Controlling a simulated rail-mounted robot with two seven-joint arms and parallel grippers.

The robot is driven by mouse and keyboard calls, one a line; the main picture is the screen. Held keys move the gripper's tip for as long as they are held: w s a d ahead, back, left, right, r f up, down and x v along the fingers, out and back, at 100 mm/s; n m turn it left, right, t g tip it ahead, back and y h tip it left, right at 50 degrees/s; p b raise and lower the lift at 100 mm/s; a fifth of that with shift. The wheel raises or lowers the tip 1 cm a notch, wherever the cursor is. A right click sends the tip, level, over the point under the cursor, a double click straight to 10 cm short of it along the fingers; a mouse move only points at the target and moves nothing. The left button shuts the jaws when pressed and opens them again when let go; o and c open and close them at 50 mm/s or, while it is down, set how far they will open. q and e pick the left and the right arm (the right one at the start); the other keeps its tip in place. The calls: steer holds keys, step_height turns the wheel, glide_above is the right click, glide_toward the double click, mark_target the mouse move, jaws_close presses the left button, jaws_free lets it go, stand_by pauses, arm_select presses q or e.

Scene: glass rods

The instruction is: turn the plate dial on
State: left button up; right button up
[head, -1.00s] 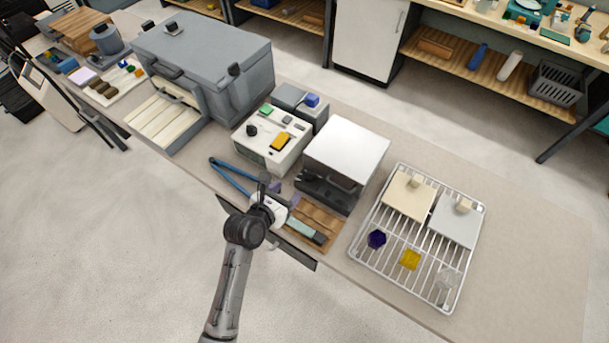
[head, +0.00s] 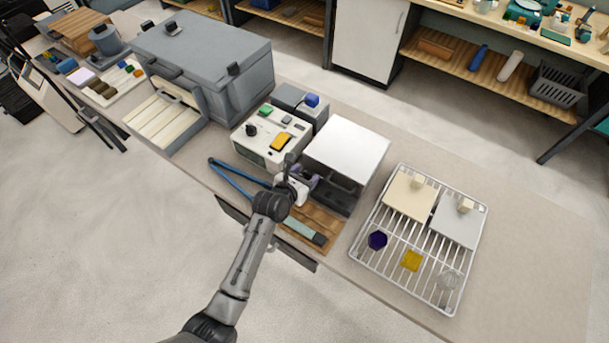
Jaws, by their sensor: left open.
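A white control box (head: 262,145) stands on the bench, with a black round knob (head: 252,130) on its left side and green and yellow pieces on top. I cannot tell for certain whether this knob is the plate dial. To its right is a box with a flat silver top (head: 347,147) and a dark front, partly hidden by my gripper. My left gripper (head: 299,172) is open and empty, in front of the gap between the two boxes and apart from the black knob. My right gripper is not in view.
Blue-handled tongs (head: 232,174) and a wooden board (head: 320,222) lie along the front edge. A wire rack (head: 375,220) with plates and small coloured pieces is at right. A large grey chest (head: 205,55) stands at left. The bench's far right is clear.

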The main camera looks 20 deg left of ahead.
arm_select(q)
steer(key=c, duration=0.9)
steer(key=shift+a+r+m+h+p, duration=0.1)
steer(key=shift+m+h+p, duration=0.2)
steer(key=shift+p, duration=0.15)
steer(key=shift+a+m+g+h+p, duration=0.1)
steer(key=shift+m+g+h+p, duration=0.3)
steer(key=shift+m+h, duration=0.25)
steer(key=m+h, duration=0.1)
steer(key=m+g+h, duration=0.1)
steer(key=m+h, duration=0.1)
steer(key=shift+w+a+g, duration=0.15)
steer(key=shift+a+g, duration=0.1)
steer(key=shift+g, duration=0.05)
steer(key=shift+m+g+h+b, duration=0.3)
steer(key=shift+m+g+h, duration=0.15)
steer(key=shift+h, duration=0.1)
